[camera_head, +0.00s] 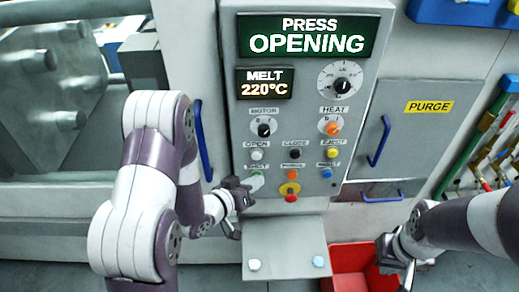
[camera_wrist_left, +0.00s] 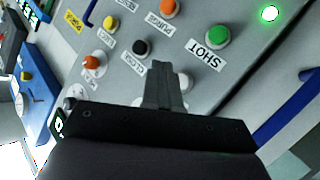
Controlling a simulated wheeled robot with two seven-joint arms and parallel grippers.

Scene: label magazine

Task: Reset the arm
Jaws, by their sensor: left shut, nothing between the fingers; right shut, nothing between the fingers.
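My left arm (camera_head: 145,215) comes in from the left, bent upward at the elbow. My left gripper (camera_head: 243,187) is shut and empty, in front of the lower left of the control panel (camera_head: 228,90), close to the pale green SHOT button (camera_head: 257,180). In the left wrist view its closed fingers (camera_wrist_left: 163,75) point at the panel, with the green SHOT button (camera_wrist_left: 217,36) to their upper right; I cannot tell whether they touch the panel. My right gripper (camera_head: 395,264) is shut and empty, low at the right, in front of a red bin (camera_head: 345,262).
The panel has several buttons and knobs, and displays (camera_head: 307,36) reading PRESS OPENING and MELT 220°C. A shelf (camera_head: 285,240) with two small buttons juts out below. Blue handles (camera_head: 379,142) stand out on both sides. Coloured hoses (camera_head: 490,145) hang at the far right.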

